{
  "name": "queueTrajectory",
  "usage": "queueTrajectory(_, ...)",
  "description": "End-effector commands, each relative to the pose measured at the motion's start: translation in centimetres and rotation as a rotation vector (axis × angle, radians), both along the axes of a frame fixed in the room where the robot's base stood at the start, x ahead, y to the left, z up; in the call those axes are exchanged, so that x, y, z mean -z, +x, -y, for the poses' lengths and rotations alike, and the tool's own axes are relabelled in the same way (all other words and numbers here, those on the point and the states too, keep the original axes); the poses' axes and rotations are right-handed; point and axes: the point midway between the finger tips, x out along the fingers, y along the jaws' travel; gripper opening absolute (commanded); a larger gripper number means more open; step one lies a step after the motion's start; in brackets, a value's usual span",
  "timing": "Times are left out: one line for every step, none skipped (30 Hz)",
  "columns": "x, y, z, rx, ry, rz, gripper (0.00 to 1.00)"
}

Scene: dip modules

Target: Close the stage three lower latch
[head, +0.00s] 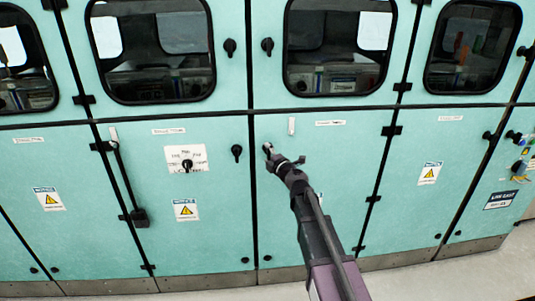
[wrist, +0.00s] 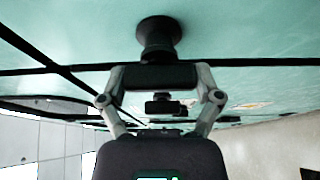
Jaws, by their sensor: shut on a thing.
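My gripper (head: 269,151) reaches the upper left corner of a lower teal door (head: 330,180), right of the centre seam. In the wrist view, a black latch (wrist: 158,30) with a round base and short stem stands out from the teal panel. My gripper (wrist: 160,78) has its grey fingers on both sides of a dark piece at the stem's end and is shut on the latch. In the head view my gripper mostly hides this latch, so its handle angle cannot be told there. The door labels are too small to read for certain.
A matching black latch (head: 236,152) sits on the lower door to the left, near a white notice (head: 186,159). Two upper latches (head: 230,46) and (head: 267,45) flank the seam beside the windows. A coloured button panel (head: 520,150) is at far right. Grey floor lies in front.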

Motion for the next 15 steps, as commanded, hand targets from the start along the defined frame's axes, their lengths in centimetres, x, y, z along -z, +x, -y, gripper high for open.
queueTrajectory(0.01,0.01,-0.02,0.0,-0.001,0.001,0.35)
queueTrajectory(0.01,0.01,-0.02,0.0,-0.001,0.001,0.35)
queueTrajectory(0.02,0.01,-0.03,0.0,-0.001,0.001,0.35)
queueTrajectory(0.02,0.0,-0.02,0.0,-0.001,0.001,0.35)
queueTrajectory(0.02,0.0,-0.02,0.0,-0.001,0.001,0.35)
queueTrajectory(0.02,0.0,-0.02,0.0,-0.001,0.001,0.35)
queueTrajectory(0.02,0.0,-0.02,0.0,-0.001,0.001,0.35)
queueTrajectory(0.02,0.0,-0.02,0.0,-0.001,0.001,0.86)
queueTrajectory(0.02,-0.01,-0.02,0.0,-0.001,0.001,0.97)
queueTrajectory(0.02,-0.02,-0.03,0.0,-0.001,0.001,1.0)
queueTrajectory(0.02,-0.01,-0.02,0.0,-0.001,0.001,1.0)
queueTrajectory(0.02,-0.01,-0.02,0.0,-0.001,0.001,1.0)
queueTrajectory(0.02,-0.02,-0.01,0.0,-0.001,0.001,1.0)
queueTrajectory(0.02,-0.02,-0.01,0.0,-0.001,0.001,1.0)
queueTrajectory(0.02,-0.02,-0.01,0.0,-0.001,0.001,1.0)
